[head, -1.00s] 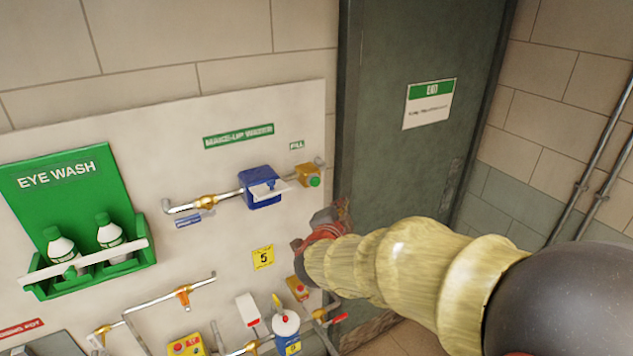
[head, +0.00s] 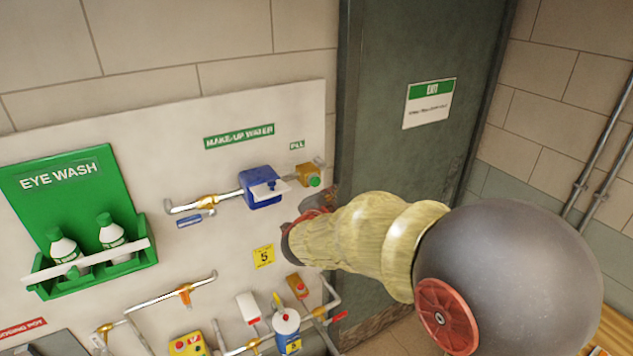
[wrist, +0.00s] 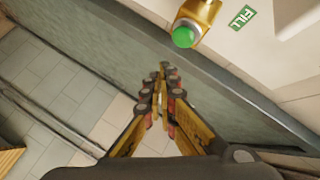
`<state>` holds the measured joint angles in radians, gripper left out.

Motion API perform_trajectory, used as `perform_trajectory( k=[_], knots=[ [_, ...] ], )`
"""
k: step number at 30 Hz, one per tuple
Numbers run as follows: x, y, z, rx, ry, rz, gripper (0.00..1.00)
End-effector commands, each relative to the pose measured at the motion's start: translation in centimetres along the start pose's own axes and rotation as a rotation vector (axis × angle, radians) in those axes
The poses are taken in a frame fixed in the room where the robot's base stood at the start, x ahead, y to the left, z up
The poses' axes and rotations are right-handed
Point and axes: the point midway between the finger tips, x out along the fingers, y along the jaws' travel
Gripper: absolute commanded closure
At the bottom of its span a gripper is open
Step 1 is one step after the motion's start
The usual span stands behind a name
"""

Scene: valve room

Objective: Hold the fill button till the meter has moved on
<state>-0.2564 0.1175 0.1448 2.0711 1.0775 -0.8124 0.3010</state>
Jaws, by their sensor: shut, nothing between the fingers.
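The green fill button (head: 314,181) sits on a brass-coloured box at the right end of the make-up water pipe, under a small FILL label (head: 297,145). It also shows in the wrist view as a green dome (wrist: 184,37). The blue meter (head: 261,187) is on the same pipe to the left, with its flap sticking out; its reading is not visible. My gripper (wrist: 163,70) is shut and empty, with its tips apart from the button, below it in the wrist view. In the head view my arm mostly hides the gripper, just below the button.
A green eye wash holder (head: 95,260) with bottles is at the left. Lower pipes with valves and a yellow number tag (head: 263,256) are below the meter. A dark green door (head: 410,70) stands right of the panel.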

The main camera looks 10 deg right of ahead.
Motion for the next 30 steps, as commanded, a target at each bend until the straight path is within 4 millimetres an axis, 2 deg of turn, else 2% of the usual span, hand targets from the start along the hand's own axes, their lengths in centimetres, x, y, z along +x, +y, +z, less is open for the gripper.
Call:
perform_trajectory(
  k=[9,30],
  knots=[
    [1.9,-1.4,1.4,0.000,-0.001,0.000,1.00],
    [2.1,-1.5,1.5,0.000,0.000,0.000,1.00]
  ],
)
